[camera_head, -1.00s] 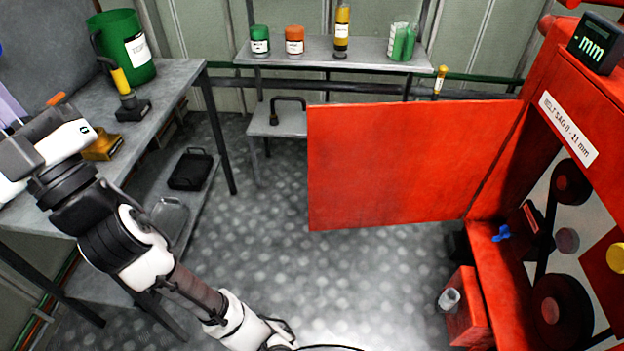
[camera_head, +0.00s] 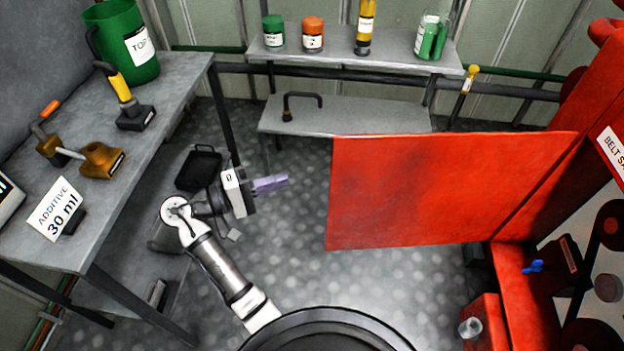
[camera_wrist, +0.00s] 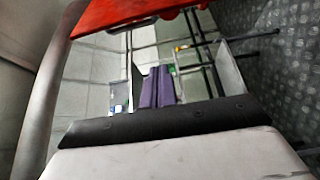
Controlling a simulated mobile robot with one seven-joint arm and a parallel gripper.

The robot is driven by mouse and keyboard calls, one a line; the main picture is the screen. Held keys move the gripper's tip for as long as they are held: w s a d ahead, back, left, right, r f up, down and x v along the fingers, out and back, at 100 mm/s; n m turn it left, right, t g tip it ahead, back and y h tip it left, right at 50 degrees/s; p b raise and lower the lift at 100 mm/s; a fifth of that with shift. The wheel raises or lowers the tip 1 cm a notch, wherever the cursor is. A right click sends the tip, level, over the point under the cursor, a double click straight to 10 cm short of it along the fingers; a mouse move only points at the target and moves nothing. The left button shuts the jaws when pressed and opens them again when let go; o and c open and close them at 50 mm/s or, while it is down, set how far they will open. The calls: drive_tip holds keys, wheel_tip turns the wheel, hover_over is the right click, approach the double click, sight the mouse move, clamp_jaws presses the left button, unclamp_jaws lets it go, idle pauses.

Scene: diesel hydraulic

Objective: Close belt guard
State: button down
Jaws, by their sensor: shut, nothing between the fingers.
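The belt guard (camera_head: 440,190) is a flat red panel. It stands swung wide open, reaching left from the red machine (camera_head: 520,270), with the pulleys (camera_head: 610,225) behind it exposed. My gripper (camera_head: 284,181) is left of the guard's free edge, apart from it, over the floor, with its purple fingers pointing right. In the wrist view the purple fingers (camera_wrist: 157,88) are together and hold nothing. A red surface (camera_wrist: 120,12) crosses the top of the wrist view; I cannot tell which part it is.
A grey bench (camera_head: 130,190) at left holds a green jug (camera_head: 125,45), brass-coloured tools and an additive sign (camera_head: 57,208). A back shelf (camera_head: 350,50) holds several containers, above a lower shelf (camera_head: 370,115). The floor (camera_head: 310,275) between my gripper and the guard is clear.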

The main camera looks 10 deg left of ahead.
drive_tip(key=d+p, duration=0.3)
drive_tip(key=d, duration=0.6)
drive_tip(key=shift+w+d, duration=0.2)
drive_tip(key=shift+w, duration=0.25)
drive_tip(key=shift+s, duration=0.1)
